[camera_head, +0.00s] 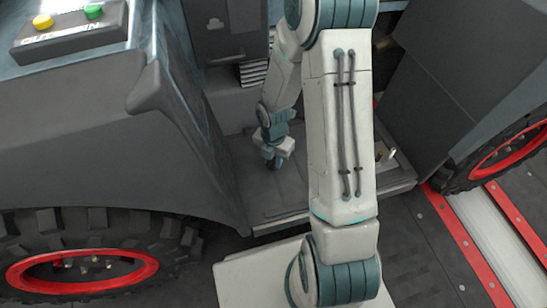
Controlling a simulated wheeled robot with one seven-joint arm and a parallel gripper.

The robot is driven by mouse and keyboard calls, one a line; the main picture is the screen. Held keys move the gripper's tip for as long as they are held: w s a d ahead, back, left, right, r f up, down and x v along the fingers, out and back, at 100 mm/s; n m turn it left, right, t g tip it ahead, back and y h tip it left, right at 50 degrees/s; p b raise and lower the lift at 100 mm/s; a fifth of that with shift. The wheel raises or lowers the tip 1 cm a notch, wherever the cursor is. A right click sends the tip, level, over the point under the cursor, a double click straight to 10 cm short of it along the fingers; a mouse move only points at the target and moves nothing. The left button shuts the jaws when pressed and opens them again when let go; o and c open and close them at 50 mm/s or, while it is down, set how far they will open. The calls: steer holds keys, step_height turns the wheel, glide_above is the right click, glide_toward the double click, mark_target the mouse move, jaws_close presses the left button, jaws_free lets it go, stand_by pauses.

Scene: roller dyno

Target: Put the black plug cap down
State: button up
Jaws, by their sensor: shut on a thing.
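My arm reaches up and over, and my gripper (273,161) points down above the dark grey step floor of the vehicle (215,222). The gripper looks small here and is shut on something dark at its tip. I take this for the black plug cap, but its shape is too small and dark to make out against the floor. I cannot tell whether it touches the floor or hangs just above it.
A big tyre with a red rim (83,275) and grey fender stand at left, another tyre (510,145) at right. A box with yellow and green buttons (72,25) is at top left. A lever (386,156) sits right of my arm. The step floor around the gripper looks clear.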

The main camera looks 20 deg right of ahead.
steer(key=shift+f, duration=0.15)
steer(key=o, duration=1)
